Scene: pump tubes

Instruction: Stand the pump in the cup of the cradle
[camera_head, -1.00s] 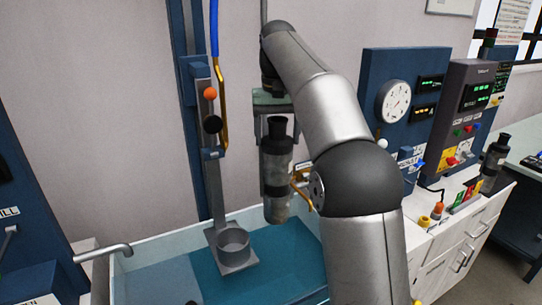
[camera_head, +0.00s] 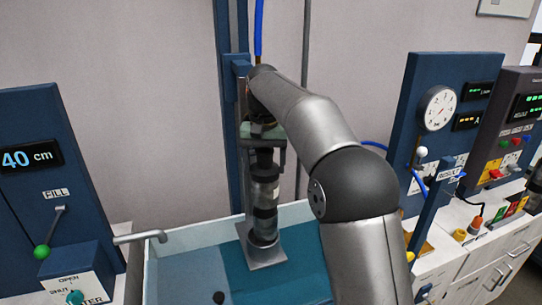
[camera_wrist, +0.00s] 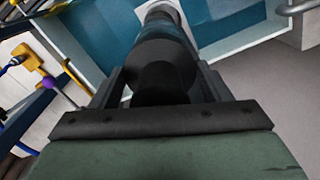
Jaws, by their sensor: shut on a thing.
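The pump (camera_head: 265,190) is a dark grey and black cylinder, held upright in the head view. My gripper (camera_head: 262,150) is shut on its upper part; in the wrist view the pump (camera_wrist: 165,65) runs away between the two fingers. The cradle's base plate (camera_head: 262,256) hangs low over the tank on its rail, and the pump's lower end is right over or in the cup (camera_head: 262,238). The pump hides most of the cup, so I cannot tell whether it is seated. In the wrist view the pale plate shows beyond the pump's far end.
The water tank (camera_head: 190,240) with a metal spout (camera_head: 140,237) lies around the cradle. At left stands a blue panel (camera_head: 35,150) reading 40 cm, with a green-knobbed fill lever (camera_head: 42,252). Gauge panels (camera_head: 440,110) and a counter stand at right.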

